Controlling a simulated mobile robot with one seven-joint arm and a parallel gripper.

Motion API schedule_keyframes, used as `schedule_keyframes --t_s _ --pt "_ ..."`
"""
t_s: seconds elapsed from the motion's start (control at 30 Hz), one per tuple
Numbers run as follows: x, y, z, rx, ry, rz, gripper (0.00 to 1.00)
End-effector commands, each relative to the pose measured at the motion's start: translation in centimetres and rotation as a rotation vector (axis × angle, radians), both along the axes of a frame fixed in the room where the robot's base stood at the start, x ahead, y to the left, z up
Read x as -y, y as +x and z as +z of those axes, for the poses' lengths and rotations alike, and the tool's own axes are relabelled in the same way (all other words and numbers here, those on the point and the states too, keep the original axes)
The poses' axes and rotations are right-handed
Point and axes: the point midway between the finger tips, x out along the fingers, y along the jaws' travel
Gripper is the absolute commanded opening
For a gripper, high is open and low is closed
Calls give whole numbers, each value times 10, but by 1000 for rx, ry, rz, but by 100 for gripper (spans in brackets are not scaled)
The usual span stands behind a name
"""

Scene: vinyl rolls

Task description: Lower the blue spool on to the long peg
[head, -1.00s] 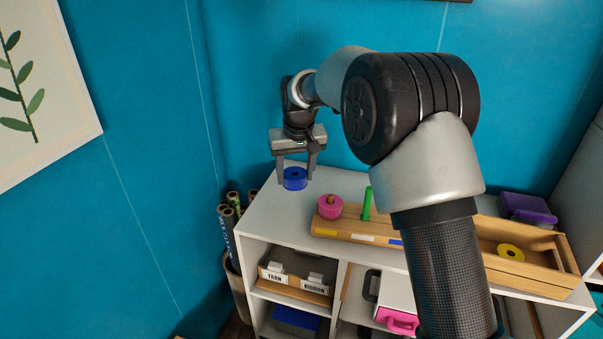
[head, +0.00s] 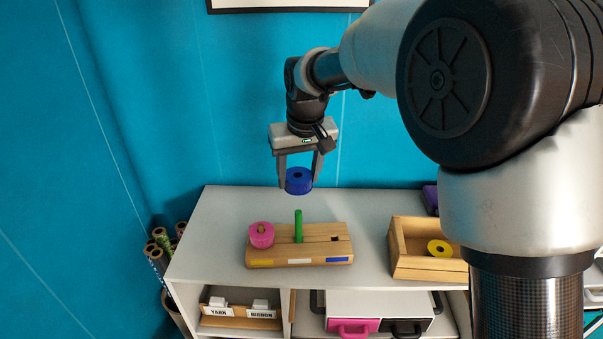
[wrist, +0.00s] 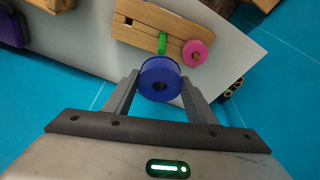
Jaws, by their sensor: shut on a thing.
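My gripper (head: 299,183) is shut on the blue spool (head: 299,181), one finger on each side, and holds it in the air. The spool also shows between the fingers in the wrist view (wrist: 160,80), with its centre hole visible. The green long peg (head: 298,227) stands upright in the wooden peg board (head: 325,240) on the shelf top. In the head view the spool appears above the peg, apart from it. In the wrist view the peg (wrist: 162,43) shows past the spool's edge, partly hidden. A pink spool (head: 262,236) sits on the board's left peg.
A wooden tray (head: 397,252) with a yellow spool (head: 439,248) stands right of the board. The board's right end has an empty square hole (head: 334,239). The white shelf top (head: 215,225) is clear to the left. Rolls (head: 160,240) stand in a bin at left.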

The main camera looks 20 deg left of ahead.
Motion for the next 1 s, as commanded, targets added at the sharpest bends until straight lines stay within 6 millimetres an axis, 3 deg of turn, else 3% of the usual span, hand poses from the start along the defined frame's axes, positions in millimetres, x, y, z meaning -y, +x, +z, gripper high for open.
schedule_keyframes --t_s 0.37,1.0 --pt "1 0 -5 0 -1 -1 6" --pt "0 1 -55 1 1 -2 6"
